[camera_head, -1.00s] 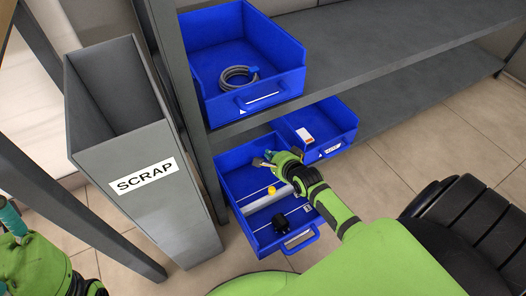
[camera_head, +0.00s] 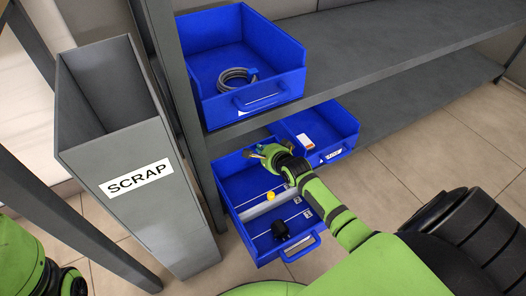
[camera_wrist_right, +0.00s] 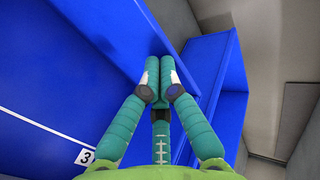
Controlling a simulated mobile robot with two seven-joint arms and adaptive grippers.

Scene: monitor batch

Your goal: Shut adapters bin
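A long blue bin (camera_head: 232,208) on the lower level stands pulled out from the shelf. It holds a black adapter-like block (camera_head: 280,230) near its front and a small yellow piece (camera_head: 271,196), with pale dividing strips across its floor. A shorter blue bin (camera_head: 342,143) stands beside it to the right, with a white and orange box inside. I cannot read which label says adapters. My right gripper (camera_head: 262,152) is over the far right part of the long bin. In the right wrist view its fingers (camera_wrist_right: 160,85) meet at the tips, empty, close to blue bin walls. My left gripper is out of view.
An upper blue bin (camera_head: 290,88) with a coiled grey cable (camera_head: 237,77) sits on the grey shelf (camera_head: 400,45) above. A grey SCRAP container (camera_head: 165,215) stands left of the long bin, beyond a shelf post. Tiled floor is free in front and right.

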